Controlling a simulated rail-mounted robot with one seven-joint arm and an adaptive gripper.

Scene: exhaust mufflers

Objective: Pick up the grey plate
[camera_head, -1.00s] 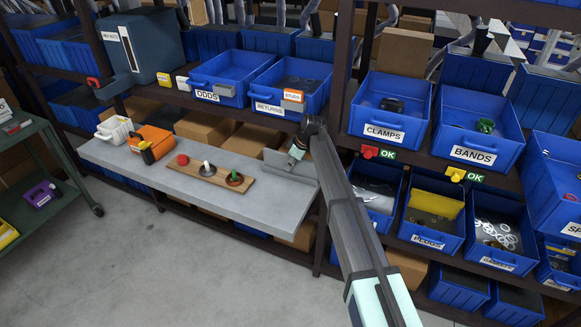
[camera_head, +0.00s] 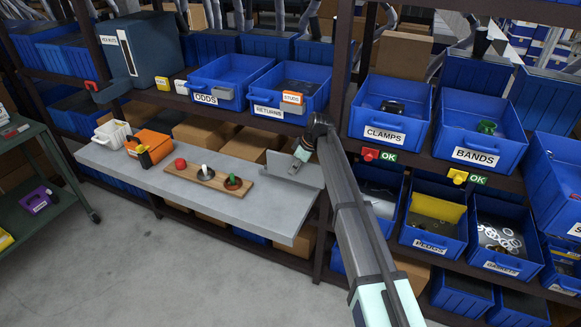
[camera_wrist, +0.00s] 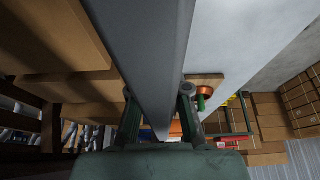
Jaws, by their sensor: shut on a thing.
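The grey plate (camera_head: 309,177) is at the right end of the grey bench, close to the rack post. My gripper (camera_head: 298,164) comes down on it from above. In the wrist view the plate (camera_wrist: 148,50) shows as a long grey strip running between the two fingers of my gripper (camera_wrist: 159,95), which are shut on it. From these views I cannot tell whether the plate's lower edge touches the bench. My arm comes in from the lower right, and my wrist hides part of the plate's upper right side.
An orange item (camera_head: 149,141) and a white bin (camera_head: 113,132) stand at the left end. Blue bins and cardboard boxes fill the rack behind and right.

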